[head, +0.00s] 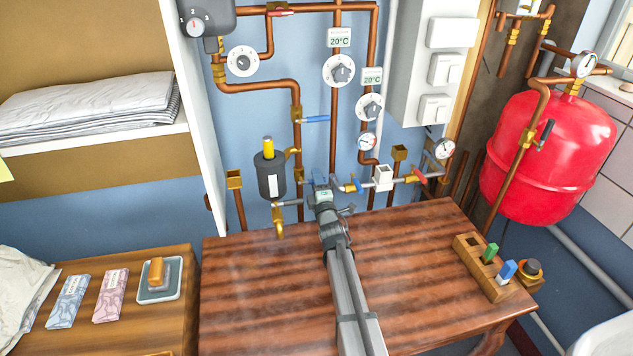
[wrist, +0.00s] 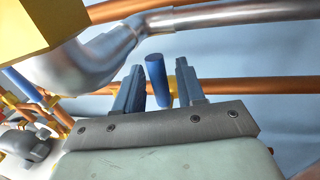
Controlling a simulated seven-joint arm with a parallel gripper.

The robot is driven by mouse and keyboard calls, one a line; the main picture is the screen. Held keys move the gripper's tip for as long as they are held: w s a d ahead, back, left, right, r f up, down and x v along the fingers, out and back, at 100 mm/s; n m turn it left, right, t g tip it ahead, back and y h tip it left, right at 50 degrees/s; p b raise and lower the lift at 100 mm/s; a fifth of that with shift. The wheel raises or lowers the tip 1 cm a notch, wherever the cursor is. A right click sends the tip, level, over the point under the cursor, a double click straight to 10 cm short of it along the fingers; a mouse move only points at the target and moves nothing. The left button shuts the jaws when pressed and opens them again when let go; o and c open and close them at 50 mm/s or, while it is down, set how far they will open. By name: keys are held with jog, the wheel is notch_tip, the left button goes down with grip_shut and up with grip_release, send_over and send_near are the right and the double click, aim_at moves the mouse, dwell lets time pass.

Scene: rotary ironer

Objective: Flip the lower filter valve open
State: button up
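My gripper (head: 321,184) is at the pipework just behind the table's back edge, right of the dark grey filter (head: 270,178) with its yellow cap. In the wrist view, a blue lever (wrist: 158,78) stands between the two fingers of my gripper (wrist: 160,88). The fingers are apart, with narrow gaps showing beside the lever, so they do not look shut on it. In the head view my gripper hides this lever and much of its fitting. I cannot tell for sure which valve it belongs to. Another blue lever (head: 316,118) sits higher up, right of a vertical copper pipe.
A silver pipe elbow (wrist: 105,52) and a yellow block (wrist: 40,22) crowd the wrist view. The table (head: 265,290) is mostly bare; a wooden rack (head: 480,266) stands right.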

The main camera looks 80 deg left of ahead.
grip_shut()
dwell(0.4)
